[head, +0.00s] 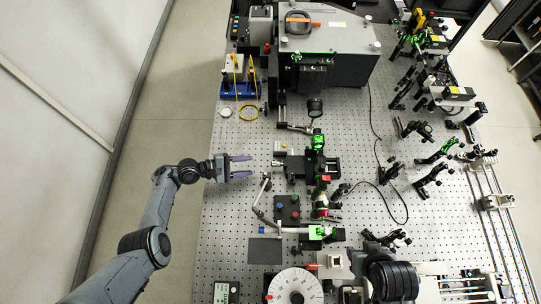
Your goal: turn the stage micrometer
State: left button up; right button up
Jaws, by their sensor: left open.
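My left gripper (251,166) comes in from the left and is open over the left edge of the bench. Its two purple fingers point right, with nothing between them. A black translation stage (299,168) stands on the bench to the right of the fingertips, apart from them. A small, pale, micrometer-like part (278,163) sticks out from the stage's left side, close to level with the gap between the fingers. It is too small to make out its scale or angle. My right gripper is not in view.
The perforated bench (232,205) is clear below the gripper. A curved metal arm (262,200) and a black box with coloured knobs (287,208) stand near the stage. A blue tray (240,90) lies behind. A large dial (295,287) is at the front.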

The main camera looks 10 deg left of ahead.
aim_at(275, 164)
pick_arm(q)
jog(key=b+x, duration=0.1)
jog(key=x, duration=0.3)
jog(key=b+x, duration=0.1)
jog(key=x, duration=0.3)
jog(key=shift+s+d+f, duration=0.1)
jog(key=shift+d+f, duration=0.15)
jog(key=shift+f, duration=0.05)
jog(key=shift+w+d+f+b, duration=0.15)
jog(key=shift+w+d+b, duration=0.2)
jog(key=shift+d, duration=0.25)
jog(key=shift+s, duration=0.1)
grip_shut()
